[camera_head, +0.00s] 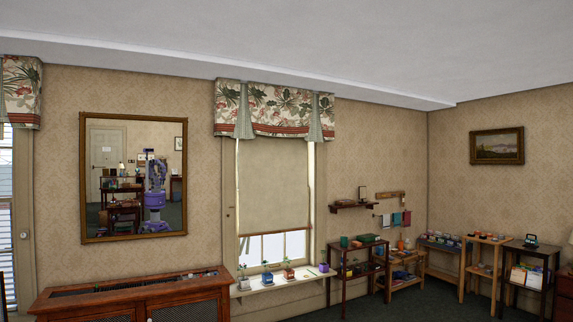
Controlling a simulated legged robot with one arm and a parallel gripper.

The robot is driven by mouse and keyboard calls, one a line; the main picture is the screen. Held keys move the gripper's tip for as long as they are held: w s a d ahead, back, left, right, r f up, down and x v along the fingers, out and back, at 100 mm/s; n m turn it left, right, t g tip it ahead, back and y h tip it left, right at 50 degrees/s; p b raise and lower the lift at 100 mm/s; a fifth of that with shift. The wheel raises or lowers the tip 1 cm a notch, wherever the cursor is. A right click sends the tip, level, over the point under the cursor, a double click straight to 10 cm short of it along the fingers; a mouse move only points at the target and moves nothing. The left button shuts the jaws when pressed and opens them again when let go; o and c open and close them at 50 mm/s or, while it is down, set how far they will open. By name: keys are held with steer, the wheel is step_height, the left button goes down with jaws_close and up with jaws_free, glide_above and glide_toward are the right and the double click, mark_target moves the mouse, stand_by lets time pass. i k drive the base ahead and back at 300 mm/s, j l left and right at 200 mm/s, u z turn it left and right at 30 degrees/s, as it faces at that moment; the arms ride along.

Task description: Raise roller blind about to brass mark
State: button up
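The cream roller blind (273,185) hangs in the window under a floral valance (275,108). It is lowered over most of the glass. Its bottom edge is level and sits above a strip of bare panes (272,247). A small dark fitting (228,211) shows on the left side of the window frame; I cannot tell whether it is the brass mark. My gripper is not directly in view. A purple machine shows in the wall mirror (134,116), too small to make out a gripper on it.
Small potted plants (289,270) stand along the window sill (275,284). A wooden cabinet (130,291) stands below the mirror to the left. Shelving (343,250) with several items stands right of the window. Some dark carpet (430,300) is clear at the lower right.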

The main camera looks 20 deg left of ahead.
mark_target(273, 170)
steer(key=i+j+u, duration=0.4)
steer(key=i, duration=0.4)
steer(key=i+u, duration=0.35)
steer(key=i, duration=4.25)
steer(key=i+j+z, duration=0.1)
steer(key=i+z, duration=0.15)
steer(key=i, duration=0.25)
steer(key=i+j+z, duration=0.15)
steer(key=i+z, duration=0.15)
steer(key=i, duration=0.2)
steer(key=i+j+z, duration=0.25)
steer(key=i, duration=0.25)
steer(key=i+j+z, duration=0.3)
steer(key=i+j, duration=0.15)
